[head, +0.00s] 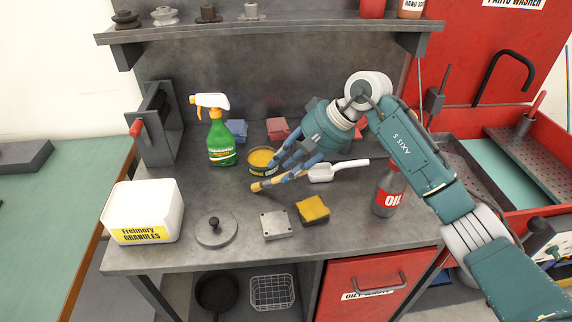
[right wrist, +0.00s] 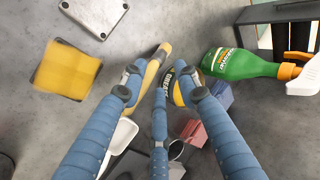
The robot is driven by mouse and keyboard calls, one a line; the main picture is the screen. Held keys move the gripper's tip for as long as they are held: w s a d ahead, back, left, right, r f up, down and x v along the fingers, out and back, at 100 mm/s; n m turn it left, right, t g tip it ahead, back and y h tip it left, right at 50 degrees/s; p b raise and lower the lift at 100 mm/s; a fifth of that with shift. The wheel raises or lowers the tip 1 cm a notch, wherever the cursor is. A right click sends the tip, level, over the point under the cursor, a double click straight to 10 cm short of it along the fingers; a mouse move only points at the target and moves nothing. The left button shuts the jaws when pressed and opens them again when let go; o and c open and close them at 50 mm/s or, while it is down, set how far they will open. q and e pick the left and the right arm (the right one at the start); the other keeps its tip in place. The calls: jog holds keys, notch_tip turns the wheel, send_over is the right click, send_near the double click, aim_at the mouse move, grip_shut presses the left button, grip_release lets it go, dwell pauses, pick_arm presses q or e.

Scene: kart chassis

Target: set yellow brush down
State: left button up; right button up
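The yellow brush (head: 267,184) is low over or on the grey bench top, slanting, in front of the yellow tin (head: 262,160); I cannot tell if it touches the bench. My right gripper (head: 277,174) is right at it, pointing down. In the right wrist view the brush (right wrist: 153,70) runs beside the left finger, and the fingers (right wrist: 160,88) are spread with a clear gap between them. Part of the brush handle is hidden by the fingers. My left gripper is not in view.
A white scoop (head: 338,170) lies just right of the brush. A green spray bottle (head: 222,145), a metal block (head: 275,224), a yellow sponge (head: 313,209), a round lid (head: 216,231), an oil bottle (head: 388,192) and a granules tub (head: 145,208) stand around. Bare bench shows left of the brush.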

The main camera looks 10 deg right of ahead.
jog(key=shift+r, duration=0.2)
jog(key=shift+d+r, duration=0.2)
jog(key=shift+d, duration=0.05)
jog(key=b+v, duration=0.2)
jog(key=v, duration=0.9)
jog(key=shift+r, duration=0.15)
jog(key=shift+s, duration=0.1)
